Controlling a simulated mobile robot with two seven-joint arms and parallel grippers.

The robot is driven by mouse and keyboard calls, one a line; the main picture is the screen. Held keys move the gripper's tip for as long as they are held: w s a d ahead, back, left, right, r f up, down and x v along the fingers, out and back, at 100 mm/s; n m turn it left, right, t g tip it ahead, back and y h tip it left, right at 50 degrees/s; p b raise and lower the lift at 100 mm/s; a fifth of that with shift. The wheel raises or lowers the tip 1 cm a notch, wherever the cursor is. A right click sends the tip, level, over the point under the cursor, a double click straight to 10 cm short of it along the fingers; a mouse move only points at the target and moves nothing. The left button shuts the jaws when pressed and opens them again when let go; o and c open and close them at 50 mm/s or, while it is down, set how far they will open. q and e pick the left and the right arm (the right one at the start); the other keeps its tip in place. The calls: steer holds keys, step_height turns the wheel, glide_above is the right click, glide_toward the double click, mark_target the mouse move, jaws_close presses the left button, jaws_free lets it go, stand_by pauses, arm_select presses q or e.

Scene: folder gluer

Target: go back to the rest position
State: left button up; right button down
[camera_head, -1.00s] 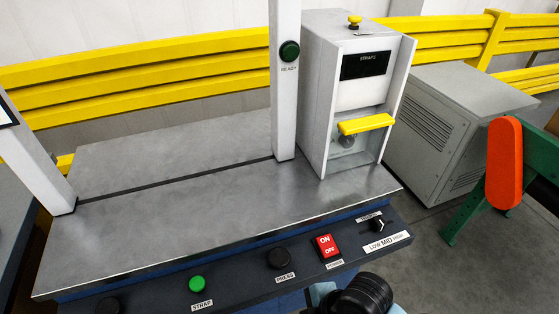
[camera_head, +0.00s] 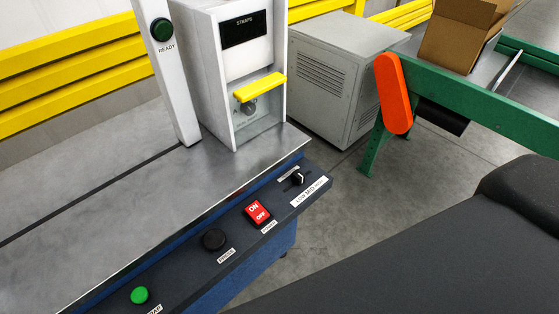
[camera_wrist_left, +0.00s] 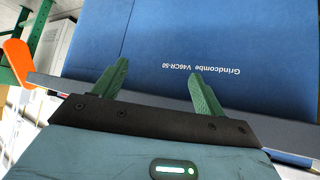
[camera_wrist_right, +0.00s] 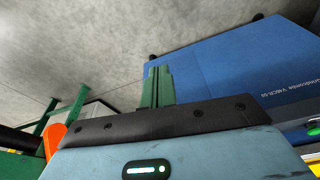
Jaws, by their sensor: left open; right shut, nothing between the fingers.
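My left gripper (camera_wrist_left: 152,88) shows in the left wrist view with its two green fingers apart and nothing between them. It is in front of the blue side panel of the strapping machine (camera_wrist_left: 200,40). My right gripper (camera_wrist_right: 157,85) shows in the right wrist view with its green fingers together and empty. The blue machine body (camera_wrist_right: 235,70) lies beyond it to the right. Neither gripper shows in the head view.
The strapping machine's steel table (camera_head: 90,220) fills the left, with a control panel (camera_head: 215,255) along its edge. A grey cabinet (camera_head: 335,90), a green conveyor frame (camera_head: 480,105) with an orange guard (camera_head: 393,95) and an open cardboard box (camera_head: 462,35) stand to the right.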

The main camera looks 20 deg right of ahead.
steer(key=w+a+f+t+y, duration=0.1)
steer(key=w+a+f+t, duration=0.1)
steer(key=w+f+t, duration=0.2)
steer(key=shift+w+a+f+t+y, duration=0.25)
steer(key=shift+f+t, duration=0.95)
steer(key=shift+f, duration=0.7)
steer(key=shift+s, duration=0.1)
